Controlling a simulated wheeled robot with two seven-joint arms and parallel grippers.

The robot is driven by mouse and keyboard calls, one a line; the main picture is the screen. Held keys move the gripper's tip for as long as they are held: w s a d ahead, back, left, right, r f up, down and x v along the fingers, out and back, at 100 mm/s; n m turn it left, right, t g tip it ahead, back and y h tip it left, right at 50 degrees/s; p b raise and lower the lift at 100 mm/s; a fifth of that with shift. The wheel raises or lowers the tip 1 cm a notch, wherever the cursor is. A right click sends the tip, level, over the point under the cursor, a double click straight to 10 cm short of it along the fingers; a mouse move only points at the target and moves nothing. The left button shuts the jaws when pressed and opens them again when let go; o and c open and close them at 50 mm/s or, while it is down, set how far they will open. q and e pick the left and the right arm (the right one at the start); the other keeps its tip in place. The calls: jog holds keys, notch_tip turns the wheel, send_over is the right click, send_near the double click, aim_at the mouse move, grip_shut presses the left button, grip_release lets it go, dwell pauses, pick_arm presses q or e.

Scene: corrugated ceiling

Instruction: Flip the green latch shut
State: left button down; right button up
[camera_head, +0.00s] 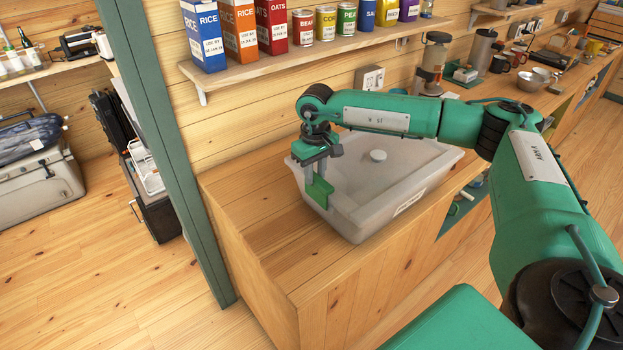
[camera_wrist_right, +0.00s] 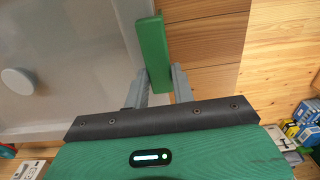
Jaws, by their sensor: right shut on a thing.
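The green latch (camera_head: 320,191) is on the left end of a pale translucent lidded bin (camera_head: 359,223) on the wooden counter. In the right wrist view the latch (camera_wrist_right: 152,55) is a green bar reaching out beyond the two grey fingers. My right gripper (camera_head: 319,172) is at the latch, pointing down, with its fingers shut on it; they also show in the right wrist view (camera_wrist_right: 160,82). How the latch meets the bin's rim is partly hidden by the gripper. My left gripper is not in view.
The wooden counter (camera_head: 251,223) is bare left of the bin. A round knob (camera_head: 378,155) stands on the lid. A shelf (camera_head: 270,65) with boxes and cans runs above. A green post (camera_head: 172,150) stands left of the counter. Jars and mugs stand farther back right.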

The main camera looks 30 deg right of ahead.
aim_at(316, 176)
jog(key=o, duration=1)
notch_tip(316, 176, up, 14)
jog(key=b, duration=0.4)
jog(key=shift+d, duration=0.15)
jog(key=shift+f, duration=0.2)
